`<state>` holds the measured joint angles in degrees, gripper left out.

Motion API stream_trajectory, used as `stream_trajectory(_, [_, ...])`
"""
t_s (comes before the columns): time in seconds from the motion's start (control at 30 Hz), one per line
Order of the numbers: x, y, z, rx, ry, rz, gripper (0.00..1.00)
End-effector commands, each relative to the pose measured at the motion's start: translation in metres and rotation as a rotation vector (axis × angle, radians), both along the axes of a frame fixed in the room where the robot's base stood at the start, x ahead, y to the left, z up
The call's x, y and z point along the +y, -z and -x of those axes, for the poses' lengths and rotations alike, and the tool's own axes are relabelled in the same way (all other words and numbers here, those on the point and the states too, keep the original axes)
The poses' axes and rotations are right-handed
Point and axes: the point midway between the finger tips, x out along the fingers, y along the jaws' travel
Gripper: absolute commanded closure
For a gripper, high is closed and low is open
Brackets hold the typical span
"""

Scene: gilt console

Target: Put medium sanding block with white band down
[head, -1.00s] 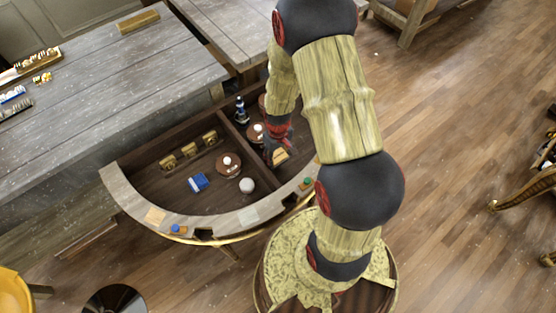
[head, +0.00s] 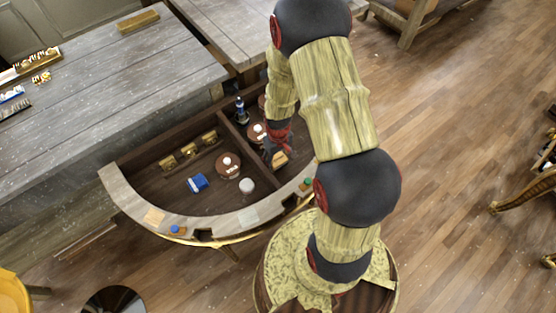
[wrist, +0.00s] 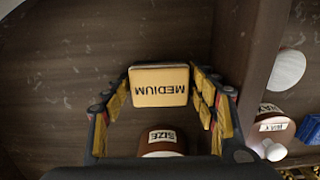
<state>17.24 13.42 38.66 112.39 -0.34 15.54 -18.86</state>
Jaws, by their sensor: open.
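The sanding block (wrist: 159,88) shows in the wrist view as a yellow block marked MEDIUM, with a pale strip along its far edge. In the head view the block (head: 281,159) is small and partly hidden by my gripper (head: 274,155), in the right-hand compartment of the curved drawer. My gripper's fingers (wrist: 160,80) stand on either side of the block, open, with narrow gaps showing. The block seems to rest on the drawer floor, but its underside is hidden.
A brown round piece marked SIZE (wrist: 163,142) is close below the block. A dark divider (wrist: 240,50) runs at the right. The left compartment holds a blue block (head: 197,183), a round brown piece (head: 228,164) and a white-topped piece (head: 246,186). Its floor has free room.

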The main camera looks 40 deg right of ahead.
Motion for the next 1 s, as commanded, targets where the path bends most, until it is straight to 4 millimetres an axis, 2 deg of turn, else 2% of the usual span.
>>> stream_trajectory(0.17, [0.000,-0.020,-0.001,-0.002,0.000,0.001,0.42])
stream_trajectory(0.4, [0.000,-0.070,-0.001,-0.004,0.000,0.001,0.42])
stream_trajectory(0.6, [0.000,-0.104,-0.001,-0.003,0.000,0.001,0.42])
stream_trajectory(0.87, [0.002,-0.129,-0.002,-0.009,-0.001,0.003,0.42])
stream_trajectory(0.97, [0.007,-0.157,-0.008,-0.040,0.000,0.012,0.42])
stream_trajectory(1.0, [0.012,-0.173,-0.009,-0.060,0.000,0.016,0.42])
